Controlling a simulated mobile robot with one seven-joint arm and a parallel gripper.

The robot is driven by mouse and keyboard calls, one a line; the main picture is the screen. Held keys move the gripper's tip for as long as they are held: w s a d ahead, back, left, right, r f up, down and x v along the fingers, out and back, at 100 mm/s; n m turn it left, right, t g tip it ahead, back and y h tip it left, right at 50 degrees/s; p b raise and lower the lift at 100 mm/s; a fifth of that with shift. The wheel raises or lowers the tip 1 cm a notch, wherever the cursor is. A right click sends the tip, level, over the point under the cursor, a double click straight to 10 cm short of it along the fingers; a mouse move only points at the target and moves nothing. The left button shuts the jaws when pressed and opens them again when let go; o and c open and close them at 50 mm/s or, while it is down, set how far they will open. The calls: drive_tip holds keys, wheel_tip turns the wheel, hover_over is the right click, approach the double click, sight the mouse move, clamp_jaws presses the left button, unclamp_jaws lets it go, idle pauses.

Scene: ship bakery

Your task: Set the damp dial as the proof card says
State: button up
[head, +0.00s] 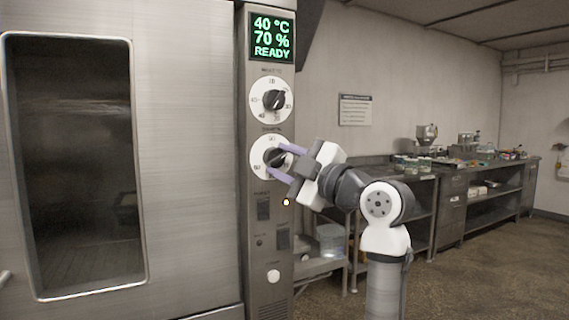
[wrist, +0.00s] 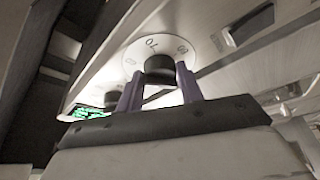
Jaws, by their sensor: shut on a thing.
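The proofer's control panel (head: 257,215) has a green display (head: 272,36) reading 40 °C, 70 % and READY. Below it are an upper white dial (head: 256,112) and a lower white dial (head: 256,168), each with a black knob. My gripper (head: 279,161) is at the lower dial, its purple fingers shut on the black knob (wrist: 159,66). In the wrist view the lower dial's face (wrist: 133,52) shows marks that look like 60 and 70; the fingers hide part of it. A white card (head: 355,109) hangs on the wall; its text is too small to read.
The proofer's large steel door with a dark window (head: 75,165) is shut at the left. Steel benches (head: 453,184) with jars and a mixer stand along the back wall. The floor at right is clear.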

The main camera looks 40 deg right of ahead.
idle(0.4)
drive_tip(key=o, duration=1)
drive_tip(key=b+v, duration=0.3)
drive_tip(key=v, duration=1)
drive_tip(key=shift+s+f, duration=0.1)
drive_tip(key=shift+s, duration=0.3)
